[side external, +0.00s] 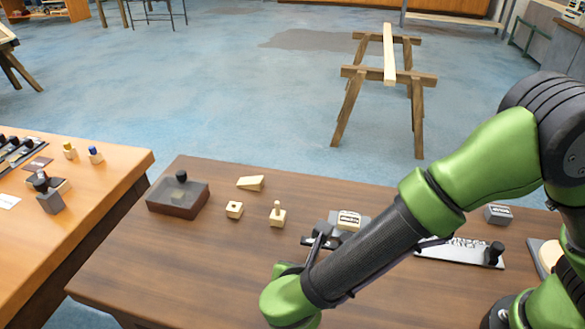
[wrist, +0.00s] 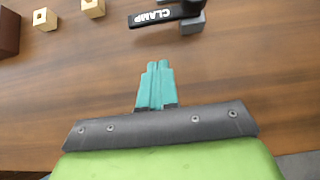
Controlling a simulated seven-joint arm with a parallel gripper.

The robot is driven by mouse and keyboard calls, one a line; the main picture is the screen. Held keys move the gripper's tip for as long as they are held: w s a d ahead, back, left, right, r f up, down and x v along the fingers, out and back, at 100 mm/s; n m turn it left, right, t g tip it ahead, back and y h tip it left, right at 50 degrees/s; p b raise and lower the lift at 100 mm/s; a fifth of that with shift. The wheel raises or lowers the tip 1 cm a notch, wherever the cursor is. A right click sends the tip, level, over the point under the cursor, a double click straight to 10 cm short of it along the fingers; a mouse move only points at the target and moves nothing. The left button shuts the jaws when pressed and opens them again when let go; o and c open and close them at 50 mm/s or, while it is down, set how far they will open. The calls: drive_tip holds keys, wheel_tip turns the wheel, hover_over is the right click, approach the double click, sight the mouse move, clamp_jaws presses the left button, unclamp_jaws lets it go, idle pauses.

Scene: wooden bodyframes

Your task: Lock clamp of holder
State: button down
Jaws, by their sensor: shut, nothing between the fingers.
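The clamp (wrist: 165,15) is a black lever with white "CLAMP" lettering, at the top of the wrist view. It meets a grey block (wrist: 192,24) at its right end. In the side external view, the dark clamp (side external: 321,236) is at the holder (side external: 336,217), which carries a pale labelled block (side external: 349,220). My arm partly covers this area. My gripper (wrist: 158,66) has teal fingers, shut and empty, over bare table, apart from the clamp and pointing towards it. The fingers are not clearly visible in the side external view. I cannot tell whether the clamp is locked.
A dark brown box (side external: 178,197), a wedge (side external: 250,183), a block with a hole (side external: 234,209) and a pegged block (side external: 277,215) stand left of the holder. A labelled plate (side external: 458,251) and grey block (side external: 498,214) lie right. The table's front left is clear.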

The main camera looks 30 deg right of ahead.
drive_tip(key=x, duration=0.3)
drive_tip(key=shift+w+d+f, duration=0.15)
drive_tip(key=shift+d+f, duration=0.1)
drive_tip(key=shift+d, duration=0.05)
drive_tip(key=shift+w+d+r, duration=0.15)
drive_tip(key=shift+w+d, duration=0.65)
drive_tip(key=shift+w, duration=0.1)
drive_tip(key=shift+w+d, duration=0.45)
